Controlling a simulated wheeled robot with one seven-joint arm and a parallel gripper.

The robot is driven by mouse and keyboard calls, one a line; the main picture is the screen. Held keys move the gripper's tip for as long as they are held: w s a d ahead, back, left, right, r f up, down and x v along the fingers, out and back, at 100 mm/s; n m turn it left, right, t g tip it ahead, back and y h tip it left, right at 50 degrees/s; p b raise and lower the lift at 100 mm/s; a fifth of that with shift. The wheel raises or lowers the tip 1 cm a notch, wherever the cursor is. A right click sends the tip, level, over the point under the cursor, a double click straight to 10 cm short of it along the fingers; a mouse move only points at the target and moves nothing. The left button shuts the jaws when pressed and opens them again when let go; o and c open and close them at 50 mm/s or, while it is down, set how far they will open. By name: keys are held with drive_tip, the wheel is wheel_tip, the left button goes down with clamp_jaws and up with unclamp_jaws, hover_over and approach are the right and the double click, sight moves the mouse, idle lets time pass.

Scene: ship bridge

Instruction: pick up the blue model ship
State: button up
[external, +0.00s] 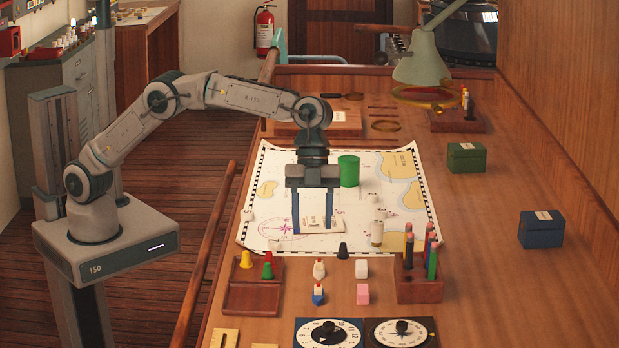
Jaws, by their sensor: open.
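The blue model ship (318,296) looks like a small piece with a blue hull, white upper part and red top. It stands on the wooden table in front of the chart. A similar white piece with a red top (319,270) stands just behind it. My gripper (312,229) points down over the chart, behind both pieces and apart from them. Its two blue fingers are open, one on each side of a flat pale item (321,226) on the chart. I cannot tell whether the fingers touch that item or the chart.
A pink block (362,294), a white block (361,268) and a dark cone (342,251) stand near the ship. A wooden tray (252,298) with coloured pegs is to its left, a pen holder (420,282) to its right. Two dials (328,334) lie in front. The right of the table is mostly clear.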

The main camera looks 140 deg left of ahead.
drive_tip(key=p, duration=0.1)
approach(319, 299)
drive_tip(key=f, duration=0.2)
drive_tip(key=shift+d+f, duration=0.25)
drive_tip(key=shift+d, duration=0.15)
drive_tip(key=shift+a+p+x, duration=0.2)
drive_tip(key=shift+p+x, duration=0.4)
drive_tip(key=shift+x, duration=0.8)
drive_tip(key=shift+a+p+x, duration=0.2)
drive_tip(key=shift+p+x, duration=0.4)
drive_tip(key=shift+x, duration=0.75)
drive_tip(key=shift+f, duration=0.15)
drive_tip(key=c, duration=1.1)
